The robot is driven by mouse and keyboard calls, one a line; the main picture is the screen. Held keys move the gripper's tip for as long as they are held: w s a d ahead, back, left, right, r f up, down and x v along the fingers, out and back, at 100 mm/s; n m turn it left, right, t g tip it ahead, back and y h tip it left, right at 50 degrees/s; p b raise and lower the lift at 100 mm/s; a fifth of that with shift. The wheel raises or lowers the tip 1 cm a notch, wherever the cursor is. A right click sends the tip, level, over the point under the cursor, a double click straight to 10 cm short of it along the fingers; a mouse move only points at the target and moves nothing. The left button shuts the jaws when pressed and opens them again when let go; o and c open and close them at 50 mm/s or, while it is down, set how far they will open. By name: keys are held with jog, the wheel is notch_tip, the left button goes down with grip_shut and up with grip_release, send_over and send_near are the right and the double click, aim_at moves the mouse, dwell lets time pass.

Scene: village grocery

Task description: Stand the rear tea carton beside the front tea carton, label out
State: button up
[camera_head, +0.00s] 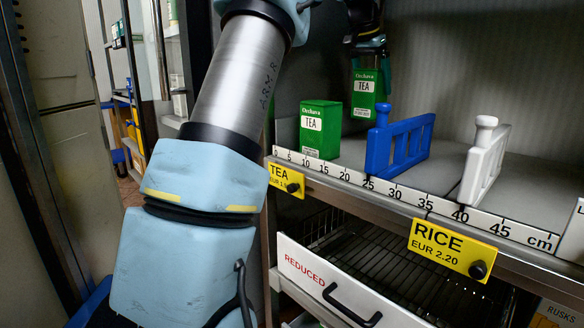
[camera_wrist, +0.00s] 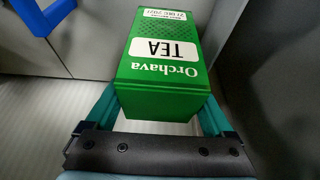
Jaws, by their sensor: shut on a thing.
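The front tea carton (camera_head: 320,130), green with a white TEA label, stands upright on the shelf at the left end of the ruler strip, label facing out. The rear tea carton (camera_head: 366,97) is upright, further back and to the right, behind the blue divider, with its TEA label also facing out. My gripper (camera_head: 370,68) is shut on the rear carton from above and behind. In the wrist view the held carton (camera_wrist: 165,75) sits between the fingers, its label upside down in the picture. I cannot tell whether its base touches the shelf.
A blue divider (camera_head: 400,145) stands right of the front carton, and a white divider (camera_head: 484,160) further right. The shelf between them is clear. Yellow TEA (camera_head: 284,180) and RICE (camera_head: 450,248) tags hang on the front edge. A REDUCED drawer (camera_head: 340,290) sits below.

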jog(key=w+d+p, duration=0.5)
jog(key=w+d, duration=0.1)
jog(key=d, duration=0.2)
jog(key=b, duration=0.8)
send_over(360, 105)
jog(key=s+a, duration=0.2)
jog(key=shift+w+d+f, duration=0.1)
jog(key=shift+w+d, duration=0.1)
jog(key=shift+w, duration=0.05)
jog(key=f+b, duration=0.1)
jog(key=f, duration=0.1)
jog(key=f+b, duration=0.1)
jog(key=f, duration=0.1)
jog(key=s+a+f+b, duration=0.1)
jog(key=f, duration=0.2)
jog(key=shift+a+b, duration=0.1)
jog(key=shift+b, duration=0.2)
jog(key=p+v, duration=0.3)
jog(key=v, duration=0.5)
jog(key=shift+s+a+r, duration=0.15)
jog(key=shift+s+a, duration=0.05)
jog(key=shift+a, duration=0.05)
jog(key=shift+c, duration=0.7)
